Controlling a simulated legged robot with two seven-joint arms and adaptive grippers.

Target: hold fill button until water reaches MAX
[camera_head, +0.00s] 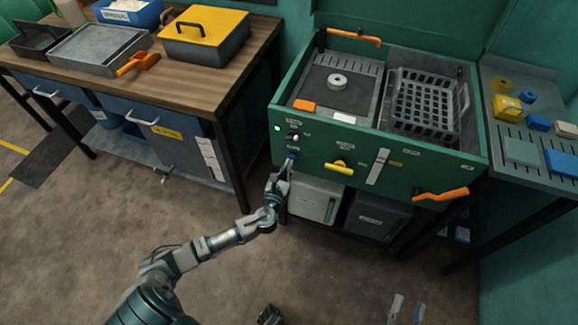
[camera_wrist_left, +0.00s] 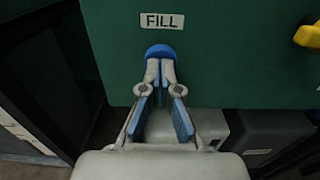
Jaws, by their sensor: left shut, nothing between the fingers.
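The blue fill button (camera_head: 291,157) is at the left of the green machine's front panel. It also shows in the left wrist view (camera_wrist_left: 160,50), under a white FILL label (camera_wrist_left: 162,20). My left gripper (camera_wrist_left: 160,70) is shut and empty, its fingertips meeting at the button's lower edge and seemingly touching it. Whether the button is pressed in cannot be told. A white tank (camera_head: 312,198) under the panel has a bluish vertical strip (camera_head: 331,210); no water level or MAX mark is readable. My right gripper (camera_head: 407,309) shows only its spread fingers at the bottom edge.
A yellow handle (camera_head: 340,167), a pale vertical strip (camera_head: 378,166) and an orange handle (camera_head: 441,194) are on the panel to the right. A wooden workbench (camera_head: 160,90) stands left. The floor in front is mostly clear.

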